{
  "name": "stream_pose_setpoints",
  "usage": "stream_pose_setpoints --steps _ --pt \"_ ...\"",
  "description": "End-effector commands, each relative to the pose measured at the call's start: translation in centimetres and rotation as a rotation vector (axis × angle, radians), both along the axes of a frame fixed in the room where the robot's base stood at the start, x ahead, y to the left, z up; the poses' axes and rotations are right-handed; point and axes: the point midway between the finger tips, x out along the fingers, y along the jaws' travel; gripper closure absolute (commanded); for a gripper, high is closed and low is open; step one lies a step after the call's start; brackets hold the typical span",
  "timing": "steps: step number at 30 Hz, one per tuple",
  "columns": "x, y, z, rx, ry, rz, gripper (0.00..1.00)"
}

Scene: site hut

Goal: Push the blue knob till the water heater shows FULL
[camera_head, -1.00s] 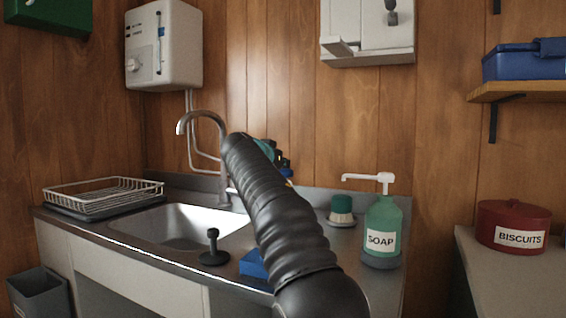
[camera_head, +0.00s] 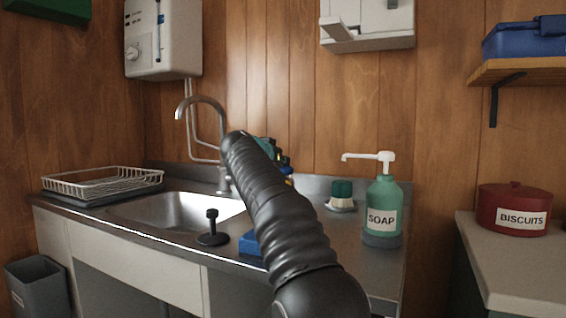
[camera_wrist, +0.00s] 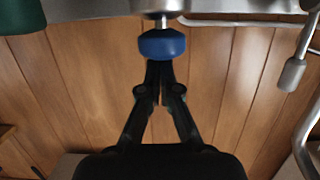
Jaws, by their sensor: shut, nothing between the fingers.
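The water heater (camera_head: 163,38) is a white box on the wall at the upper left of the head view, with a round dial and an upright gauge strip; no FULL reading can be made out. In the wrist view the blue knob (camera_wrist: 162,44) sits on a short metal stem at the top centre. That view looks upside down, with the steel counter along its top. My gripper (camera_wrist: 160,68) is shut and empty, its fingertips at the knob's free end; I cannot tell whether they touch.
The tap (camera_head: 205,103) and sink (camera_head: 180,211) lie left of my arm. A black plunger-like thing (camera_head: 212,228) stands on the counter's front. The soap bottle (camera_head: 382,205) and a green-topped brush (camera_head: 342,192) stand right of it. A dish rack (camera_head: 103,182) is far left.

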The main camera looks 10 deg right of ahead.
Motion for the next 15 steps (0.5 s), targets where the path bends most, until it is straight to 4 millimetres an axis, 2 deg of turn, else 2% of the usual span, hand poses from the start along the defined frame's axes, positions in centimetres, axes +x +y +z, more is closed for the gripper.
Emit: stream_pose_setpoints --steps 1,5,15 --pt "0.1 0.0 -0.6 0.002 0.011 -0.002 1.0" --pt "0.2 0.0 0.0 0.002 0.011 -0.002 1.0" --pt "0.1 -0.2 4.3 0.001 0.003 -0.004 1.0"
